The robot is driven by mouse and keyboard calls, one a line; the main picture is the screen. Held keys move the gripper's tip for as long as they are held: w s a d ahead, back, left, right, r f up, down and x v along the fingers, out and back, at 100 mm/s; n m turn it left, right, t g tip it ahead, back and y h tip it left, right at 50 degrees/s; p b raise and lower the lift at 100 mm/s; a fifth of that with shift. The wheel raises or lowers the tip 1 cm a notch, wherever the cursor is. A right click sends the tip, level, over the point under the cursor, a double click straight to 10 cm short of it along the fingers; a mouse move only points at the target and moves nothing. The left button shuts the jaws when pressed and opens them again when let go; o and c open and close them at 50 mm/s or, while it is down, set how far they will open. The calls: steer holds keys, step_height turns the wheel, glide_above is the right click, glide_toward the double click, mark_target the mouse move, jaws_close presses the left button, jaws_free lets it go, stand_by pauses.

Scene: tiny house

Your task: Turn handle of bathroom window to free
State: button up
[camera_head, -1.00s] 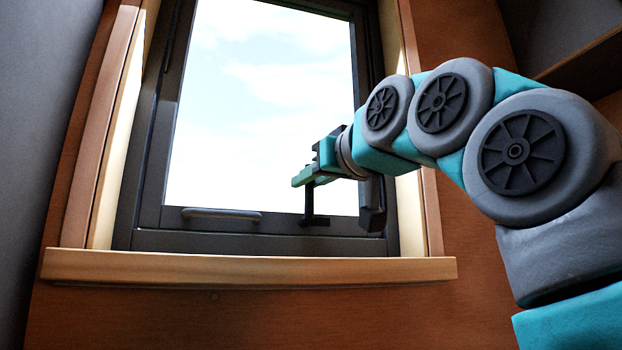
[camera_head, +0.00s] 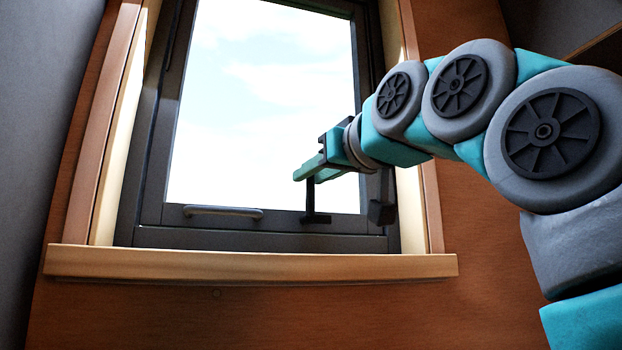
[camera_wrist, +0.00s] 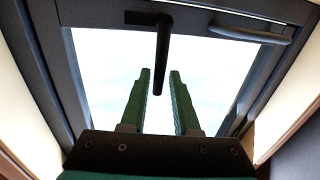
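The bathroom window (camera_head: 345,225) has a dark frame with bright sky behind its glass. Its black handle (camera_head: 310,198) sits on the lower frame bar, with the lever pointing up from a flat base. In the wrist view the handle (camera_wrist: 162,55) hangs from the top of the picture, its lever end between my two green fingertips. My gripper (camera_head: 308,172) is at the upper end of the lever in the head view. In the wrist view my gripper (camera_wrist: 160,76) is open, with gaps on both sides of the lever. The lever's upper end is hidden in the head view.
A grey fixed bar (camera_head: 222,211) runs along the lower frame left of the handle; it also shows in the wrist view (camera_wrist: 250,33). A wooden sill (camera_head: 250,265) juts out below. A black block (camera_head: 381,212) stands out near the right frame.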

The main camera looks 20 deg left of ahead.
steer(key=b+v, duration=0.1)
steer(key=v, duration=0.5)
steer(key=shift+d, duration=0.15)
steer(key=shift+s, duration=0.15)
